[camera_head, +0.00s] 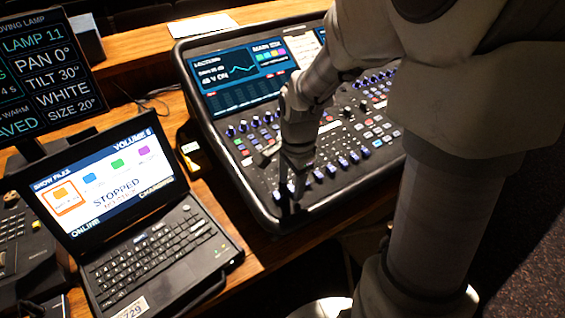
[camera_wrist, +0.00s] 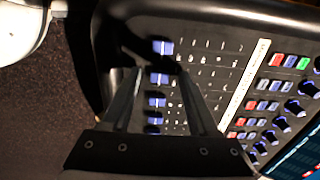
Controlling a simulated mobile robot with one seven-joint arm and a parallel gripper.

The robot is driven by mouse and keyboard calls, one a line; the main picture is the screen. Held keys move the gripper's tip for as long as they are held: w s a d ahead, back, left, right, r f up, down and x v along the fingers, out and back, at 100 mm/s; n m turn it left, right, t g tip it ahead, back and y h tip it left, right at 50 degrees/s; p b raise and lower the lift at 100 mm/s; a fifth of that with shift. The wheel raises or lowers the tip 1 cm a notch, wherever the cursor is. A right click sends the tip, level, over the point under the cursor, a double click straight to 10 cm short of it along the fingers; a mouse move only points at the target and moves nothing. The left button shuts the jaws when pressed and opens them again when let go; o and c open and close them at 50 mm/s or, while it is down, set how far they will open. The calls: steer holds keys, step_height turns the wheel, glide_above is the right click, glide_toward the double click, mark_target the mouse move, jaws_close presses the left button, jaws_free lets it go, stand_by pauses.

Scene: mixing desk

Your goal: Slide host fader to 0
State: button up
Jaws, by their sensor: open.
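The mixing desk (camera_head: 250,205) has a row of blue-lit fader caps along its near edge, such as one fader cap (camera_head: 343,162). I cannot read which one is the host fader. My gripper (camera_head: 291,200) points down over the desk's near left corner, at the left end of the row. In the wrist view my gripper (camera_wrist: 157,70) has its two fingers apart. A blue-lit fader cap (camera_wrist: 163,47) lies just beyond the fingertips, and another cap (camera_wrist: 158,79) shows between the fingers. More caps follow below it. I cannot tell whether a finger touches a cap.
A laptop (camera_head: 150,245) stands left of the desk, with a dark monitor (camera_head: 45,75) behind it. Knobs (camera_wrist: 283,124) and coloured buttons (camera_wrist: 277,60) fill the panel beyond the faders. The desk's dark raised rim (camera_wrist: 200,22) borders the fader area.

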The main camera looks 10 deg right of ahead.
steer(key=shift+f, duration=0.1)
jaws_close()
stand_by(0.3)
stand_by(1.1)
